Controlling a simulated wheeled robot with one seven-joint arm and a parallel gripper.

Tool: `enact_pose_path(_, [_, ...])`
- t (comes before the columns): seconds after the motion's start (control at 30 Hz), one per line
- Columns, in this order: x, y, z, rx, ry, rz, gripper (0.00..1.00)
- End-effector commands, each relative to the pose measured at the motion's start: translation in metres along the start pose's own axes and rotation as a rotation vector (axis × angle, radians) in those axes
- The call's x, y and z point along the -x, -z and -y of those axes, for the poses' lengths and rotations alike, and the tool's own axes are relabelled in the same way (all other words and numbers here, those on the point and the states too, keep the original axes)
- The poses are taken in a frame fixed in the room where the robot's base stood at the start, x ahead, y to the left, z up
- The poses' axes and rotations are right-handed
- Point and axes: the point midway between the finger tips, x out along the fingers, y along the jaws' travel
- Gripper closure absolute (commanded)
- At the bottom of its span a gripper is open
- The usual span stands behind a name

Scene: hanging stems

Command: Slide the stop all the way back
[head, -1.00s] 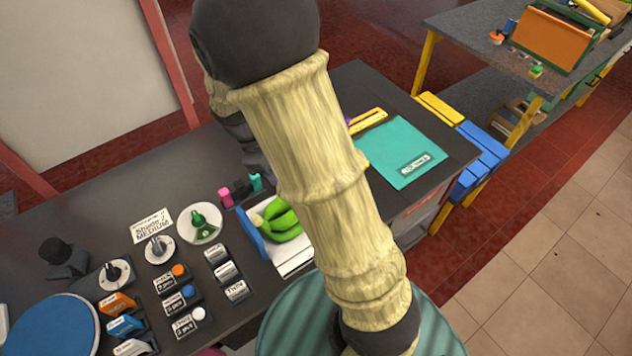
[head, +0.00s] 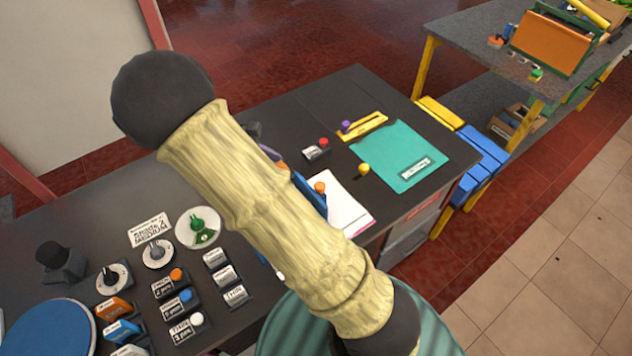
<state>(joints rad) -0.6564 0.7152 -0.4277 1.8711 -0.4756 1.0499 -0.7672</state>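No part is clearly recognisable as the stop. A yellow slotted bar (head: 366,124) lies at the back of the black worktop, with a small purple knob (head: 346,126) near its left end. A blue upright piece (head: 312,197) stands along the left side of a white sheet or board (head: 347,216), with an orange round knob (head: 320,187) by its top. My arm crosses the middle of the view and covers part of the blue piece. My gripper does not show.
A teal mat (head: 402,152) lies at the worktop's right end, with a yellow knob (head: 363,169) by its left edge. A red-buttoned box (head: 318,149) is nearby. Dials, labelled button blocks and a blue disc (head: 52,328) crowd the left. A shelf table (head: 480,40) stands behind.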

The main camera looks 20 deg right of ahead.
Motion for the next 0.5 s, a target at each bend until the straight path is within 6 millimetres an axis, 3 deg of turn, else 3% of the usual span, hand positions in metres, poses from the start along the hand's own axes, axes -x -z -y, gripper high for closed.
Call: enact_pose_path(0.5, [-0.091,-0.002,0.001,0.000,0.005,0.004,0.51])
